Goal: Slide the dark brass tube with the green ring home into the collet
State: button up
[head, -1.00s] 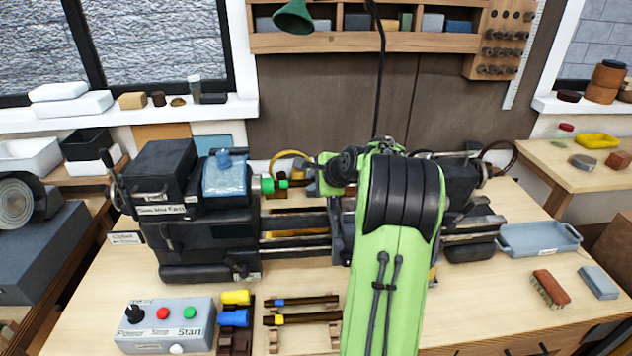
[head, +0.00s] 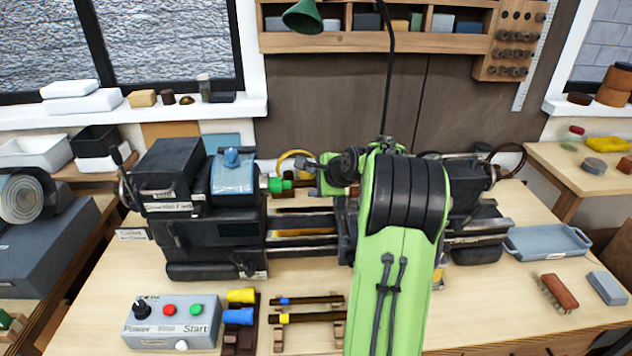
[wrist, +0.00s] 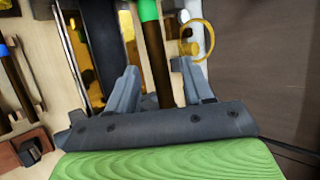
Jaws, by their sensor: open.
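The dark brass tube (wrist: 158,62) shows in the wrist view with its green ring (wrist: 147,11) near the far end. In the head view the green ring (head: 276,185) is at the right face of the lathe's headstock (head: 205,215), where the collet is. How deep the tube sits in the collet is hidden. My gripper (wrist: 160,78) is open, with one finger on each side of the tube and a visible gap on the left. In the head view my arm hides most of the tube and the gripper.
Tubes with a blue ring (head: 284,301) and a yellow ring (head: 285,318) lie on wooden rests at the front. A control box (head: 170,322) stands left of them. A yellow hoop (wrist: 197,38) is beside the tube. A grey tray (head: 545,241) lies at right.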

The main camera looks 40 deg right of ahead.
jog(key=p+v, duration=0.1)
jog(key=v, duration=1.4)
jog(key=shift+s+r, duration=0.25)
jog(key=s+a+n+g+y, duration=0.1)
jog(key=a+n+g+y, duration=0.1)
jog(key=a+n, duration=1.6)
jog(key=s+a+f+n+g, duration=0.1)
jog(key=s+a+f+n, duration=0.2)
jog(key=s+a, duration=0.3)
jog(key=s+a+f+n+g, duration=0.1)
jog(key=s+a+f+n, duration=0.2)
jog(key=s+a, duration=0.4)
jog(key=shift+s, duration=0.35)
